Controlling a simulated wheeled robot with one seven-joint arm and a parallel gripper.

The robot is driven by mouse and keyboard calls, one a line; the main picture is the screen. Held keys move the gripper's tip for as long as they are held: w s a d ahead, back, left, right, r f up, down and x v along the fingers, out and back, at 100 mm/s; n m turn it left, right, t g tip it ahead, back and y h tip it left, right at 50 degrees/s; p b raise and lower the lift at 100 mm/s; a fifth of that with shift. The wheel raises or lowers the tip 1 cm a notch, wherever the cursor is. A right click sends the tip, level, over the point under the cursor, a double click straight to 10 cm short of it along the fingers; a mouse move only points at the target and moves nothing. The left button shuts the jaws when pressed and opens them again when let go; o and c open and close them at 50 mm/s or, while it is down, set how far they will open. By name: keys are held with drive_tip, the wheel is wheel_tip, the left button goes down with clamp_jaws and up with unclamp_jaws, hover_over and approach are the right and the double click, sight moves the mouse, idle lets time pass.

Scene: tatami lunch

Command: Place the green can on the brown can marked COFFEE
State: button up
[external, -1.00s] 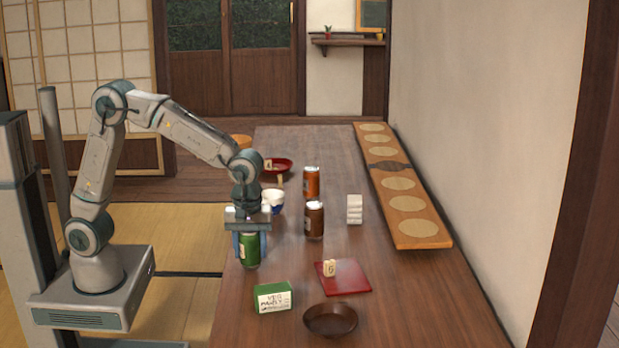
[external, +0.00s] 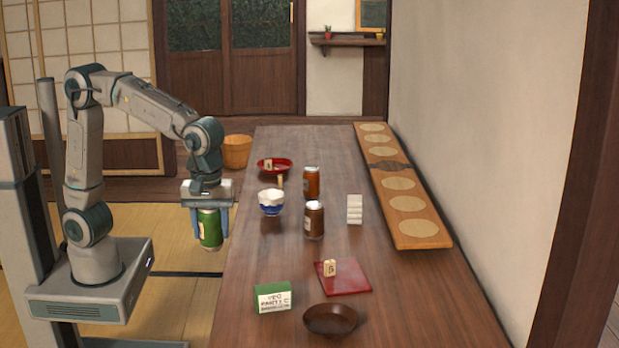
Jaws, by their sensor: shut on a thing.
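The green can (external: 209,230) is upright between the fingers of my gripper (external: 210,222). My gripper is shut on it and holds it in the air at the left edge of the table. The brown can (external: 314,222) stands upright on the table, to the right of my gripper and apart from it. Its lettering is too small to read. An orange-brown can (external: 311,183) stands just behind it.
A blue and white bowl (external: 271,203) stands between my gripper and the cans. A white stack (external: 354,209) is right of the brown can. A green box (external: 272,297), a red mat (external: 343,284) and a dark bowl (external: 330,320) are in front. A red dish (external: 275,165) is behind.

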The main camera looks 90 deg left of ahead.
drive_tip(key=w+a+r+n+p, duration=0.1)
drive_tip(key=w+a+r+p, duration=0.4)
drive_tip(key=w+a+p, duration=0.35)
drive_tip(key=w+a+r+n+p, duration=0.1)
drive_tip(key=w+a+r+p, duration=0.45)
drive_tip(key=w+p, duration=0.5)
drive_tip(key=p, duration=0.4)
approach(314, 204)
wheel_tip(314, 204, down, 3)
drive_tip(key=shift+a+f+p, duration=0.15)
drive_tip(key=shift+p, duration=0.25)
drive_tip(key=shift+f, duration=0.35)
drive_tip(key=shift+f, duration=0.1)
drive_tip(key=shift+f, duration=0.15)
drive_tip(key=o, duration=1)
drive_tip(key=shift+c, duration=0.2)
